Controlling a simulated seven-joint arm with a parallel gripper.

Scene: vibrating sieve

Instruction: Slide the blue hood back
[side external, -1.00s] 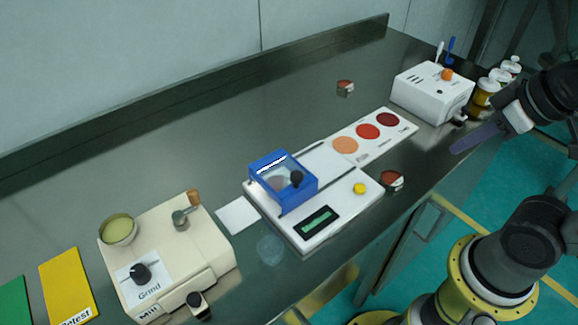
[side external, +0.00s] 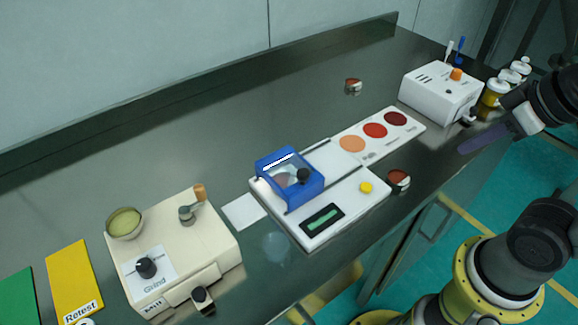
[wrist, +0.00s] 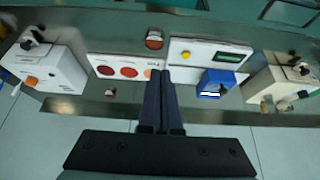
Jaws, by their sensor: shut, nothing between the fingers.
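The blue hood (side external: 288,189) is a boxy cover with a clear top and a dark round knob (side external: 304,175). It sits over the left part of the white device (side external: 340,207), which has rails, a small display and a yellow button. In the wrist view the hood (wrist: 216,78) is right of my fingers, apart from them. My gripper (wrist: 165,74) shows there with its two dark fingers together and nothing between them. In the side view my gripper (side external: 482,138) hangs at the far right, well away from the hood.
A cream mill (side external: 175,250) stands left of the device. A white box (side external: 440,92) and several jars stand at the back right, near my gripper. A card with coloured circles (side external: 375,133) adjoins the device. A small dish (side external: 398,180) lies by the front edge.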

